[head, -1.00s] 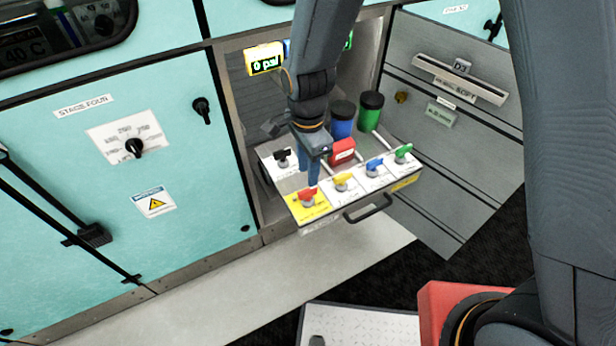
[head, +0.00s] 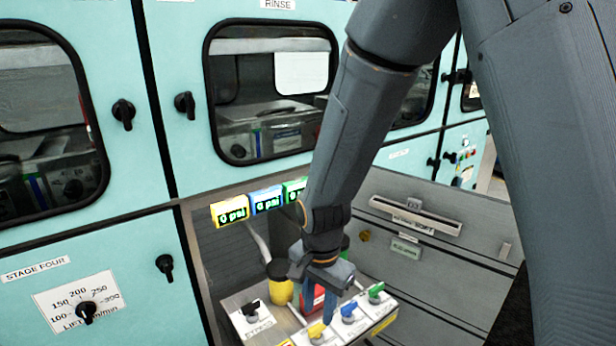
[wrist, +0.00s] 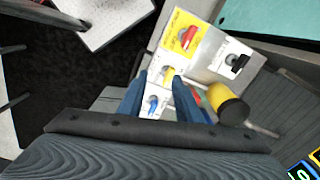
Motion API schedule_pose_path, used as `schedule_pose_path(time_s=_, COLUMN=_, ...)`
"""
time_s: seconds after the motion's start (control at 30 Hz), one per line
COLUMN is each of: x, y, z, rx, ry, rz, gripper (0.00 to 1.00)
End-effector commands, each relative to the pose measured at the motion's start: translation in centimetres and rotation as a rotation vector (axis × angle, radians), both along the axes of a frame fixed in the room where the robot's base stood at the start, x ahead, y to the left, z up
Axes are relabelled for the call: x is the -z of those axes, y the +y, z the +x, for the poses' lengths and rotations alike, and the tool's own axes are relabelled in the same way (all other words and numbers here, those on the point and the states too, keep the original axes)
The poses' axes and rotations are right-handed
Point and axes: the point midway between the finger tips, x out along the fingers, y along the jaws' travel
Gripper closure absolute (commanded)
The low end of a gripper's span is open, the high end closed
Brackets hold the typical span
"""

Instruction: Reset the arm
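My arm reaches down from the top of the head view to my gripper (head: 329,312), above the pulled-out valve panel (head: 284,342). In the wrist view the two blue fingers (wrist: 158,84) stand apart with a gap and nothing held between them. The yellow valve (wrist: 168,74) and the blue valve (wrist: 153,104) show beyond that gap; whether the fingers touch the panel I cannot tell. The red valve (wrist: 187,38) and the black valve (wrist: 238,63) are clear of the fingers. The green valve (head: 376,292) is to the right of my gripper in the head view.
Behind the valves stand a yellow canister (head: 280,289) with a black lid and a red block (head: 312,299). Lit gauges, one of them yellow (head: 230,211), hang above. Teal cabinets (head: 90,240) are at left, a grey drawer front (head: 430,265) at right.

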Motion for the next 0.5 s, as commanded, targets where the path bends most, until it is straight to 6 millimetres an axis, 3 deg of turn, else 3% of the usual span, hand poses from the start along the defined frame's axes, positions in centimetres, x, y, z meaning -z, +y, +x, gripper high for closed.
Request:
schedule_pose_path(time_s=0.03, x=-1.2, y=-2.4, z=-0.1, rx=-0.052, ry=-0.012, rz=0.001, gripper=0.69)
schedule_pose_path(time_s=0.1, x=-2.6, y=-5.4, z=-0.6, rx=-0.153, ry=-0.025, rz=-0.003, gripper=0.69)
schedule_pose_path(time_s=0.3, x=-5.5, y=-12.7, z=-3.2, rx=-0.428, ry=-0.055, rz=-0.025, gripper=0.69)
schedule_pose_path(time_s=0.5, x=-6.8, y=-16.7, z=-5.7, rx=-0.615, ry=-0.070, rz=-0.048, gripper=0.69)
